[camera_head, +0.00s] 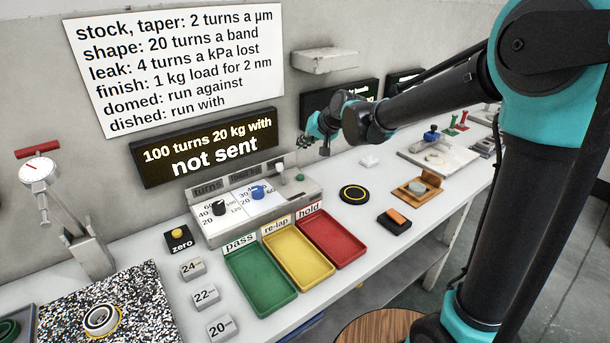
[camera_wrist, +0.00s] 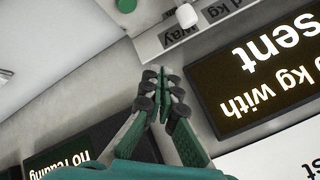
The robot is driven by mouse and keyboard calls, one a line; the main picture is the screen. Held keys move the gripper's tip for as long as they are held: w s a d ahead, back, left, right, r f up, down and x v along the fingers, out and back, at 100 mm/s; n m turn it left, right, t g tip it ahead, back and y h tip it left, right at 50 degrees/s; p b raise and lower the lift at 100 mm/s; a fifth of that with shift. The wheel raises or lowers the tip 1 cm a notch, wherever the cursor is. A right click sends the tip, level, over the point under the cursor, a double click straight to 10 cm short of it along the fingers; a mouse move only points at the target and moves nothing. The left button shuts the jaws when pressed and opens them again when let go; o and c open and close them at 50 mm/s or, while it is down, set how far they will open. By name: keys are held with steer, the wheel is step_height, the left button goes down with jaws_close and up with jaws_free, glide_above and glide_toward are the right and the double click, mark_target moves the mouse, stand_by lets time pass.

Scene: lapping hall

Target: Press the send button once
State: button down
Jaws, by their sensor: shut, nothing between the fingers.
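A sloped control panel (camera_head: 240,221) stands on the bench with a black knob (camera_head: 219,208), a blue knob (camera_head: 257,192) and a small lever with a white knob (camera_head: 279,167). A small dark green spot (camera_head: 300,177) at its right end may be the send button; no label is readable there. My gripper (camera_head: 324,148) is shut and empty, above and right of the panel in the head view. In the wrist view, its fingertips (camera_wrist: 163,74) are together near the panel's edge (camera_wrist: 150,42), and the white lever knob (camera_wrist: 187,15) shows beyond.
The display (camera_head: 205,146) reads "100 turns 20 kg with not sent". Before the panel lie green (camera_head: 262,281), yellow (camera_head: 299,259) and red (camera_head: 332,239) trays. A yellow zero button (camera_head: 177,234) is at left. A shelf (camera_head: 325,60) juts from the wall above.

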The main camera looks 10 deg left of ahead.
mark_target(302, 177)
steer(key=shift+f, duration=4.4)
steer(key=shift+f, duration=0.1)
steer(key=shift+f, duration=0.3)
steer(key=shift+f, duration=0.5)
steer(key=shift+r, duration=0.9)
